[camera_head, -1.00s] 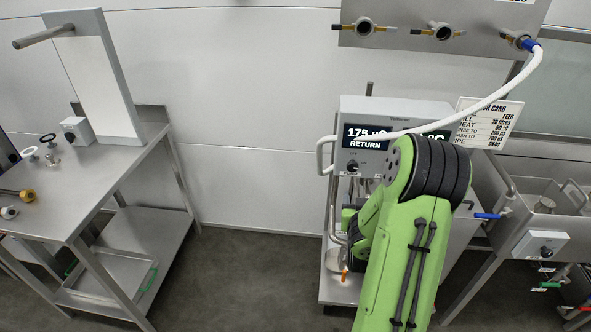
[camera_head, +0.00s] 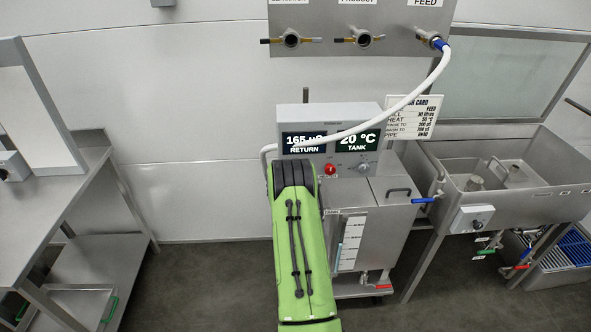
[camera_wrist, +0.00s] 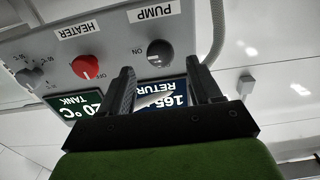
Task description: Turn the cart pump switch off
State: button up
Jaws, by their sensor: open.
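The cart's control box (camera_head: 355,117) carries two displays, 165 µS RETURN and 20 °C TANK. The pump switch (camera_wrist: 160,53) is a dark round knob under the PUMP label, with ON printed beside it. The wrist view shows the panel upside down. I cannot tell which way the knob points. My gripper (camera_wrist: 160,68) is open, with its fingers towards the panel and the knob in the gap between the fingertips. Contact with the knob is not visible. In the head view my green arm hides the gripper and the pump switch.
A red heater knob (camera_wrist: 86,67) sits beside the pump switch and also shows in the head view (camera_head: 330,169). A white hose (camera_head: 405,100) crosses in front of the box. A sink (camera_head: 520,180) stands right, a steel table (camera_head: 45,215) left.

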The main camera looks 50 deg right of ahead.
jog(key=p+x, duration=0.1)
jog(key=x, duration=0.3)
jog(key=c, duration=1)
